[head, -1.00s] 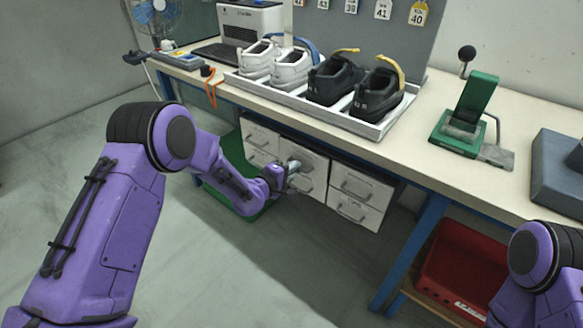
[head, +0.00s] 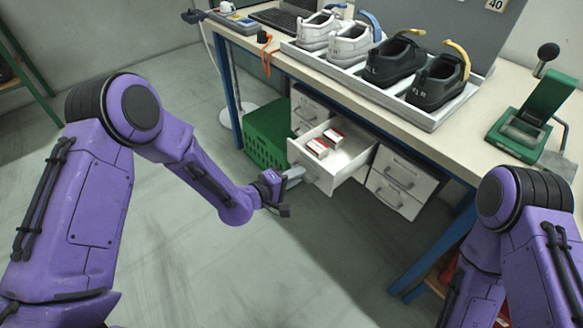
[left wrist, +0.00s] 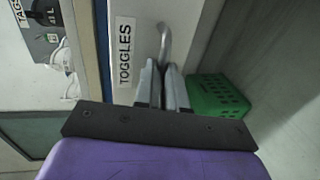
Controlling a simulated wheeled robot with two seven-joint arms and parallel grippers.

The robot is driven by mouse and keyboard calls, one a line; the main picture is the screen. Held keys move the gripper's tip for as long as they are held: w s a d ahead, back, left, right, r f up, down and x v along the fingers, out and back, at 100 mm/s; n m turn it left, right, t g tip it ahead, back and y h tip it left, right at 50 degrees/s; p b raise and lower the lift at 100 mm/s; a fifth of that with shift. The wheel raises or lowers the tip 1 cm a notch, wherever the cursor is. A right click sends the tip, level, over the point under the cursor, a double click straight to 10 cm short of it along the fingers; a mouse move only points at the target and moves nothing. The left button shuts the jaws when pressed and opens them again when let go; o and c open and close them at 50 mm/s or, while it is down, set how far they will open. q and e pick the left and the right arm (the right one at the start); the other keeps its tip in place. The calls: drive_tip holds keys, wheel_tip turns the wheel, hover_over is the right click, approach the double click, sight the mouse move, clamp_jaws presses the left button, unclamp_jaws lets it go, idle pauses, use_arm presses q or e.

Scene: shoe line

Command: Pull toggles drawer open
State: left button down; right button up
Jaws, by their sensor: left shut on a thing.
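The toggles drawer (head: 352,160) stands pulled out from the white drawer unit under the bench. Red-and-white boxes (head: 325,143) lie inside it. In the left wrist view its front (left wrist: 128,90) carries the label "TOGGLES", and its metal handle (left wrist: 165,42) runs between my fingers. My left gripper (head: 290,176) is at the drawer front; in the left wrist view the gripper (left wrist: 163,85) is shut on the handle. My right arm shows at the right edge of the head view, but its gripper is out of view.
Closed drawers (head: 398,182) sit right of the open one. A green crate (head: 266,136) stands on the floor to its left. On the bench are a tray (head: 430,118) of shoes and a green press (head: 530,115). The floor before the drawer is clear.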

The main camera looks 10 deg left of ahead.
use_arm(q)
drive_tip(key=shift+s+a, duration=0.1)
drive_tip(key=shift+a, duration=0.05)
drive_tip(key=c, duration=1.2)
unclamp_jaws()
drive_tip(key=shift+s+a, duration=0.1)
drive_tip(key=v, duration=1)
drive_tip(key=shift+s, duration=0.15)
drive_tip(key=shift+a+r, duration=0.1)
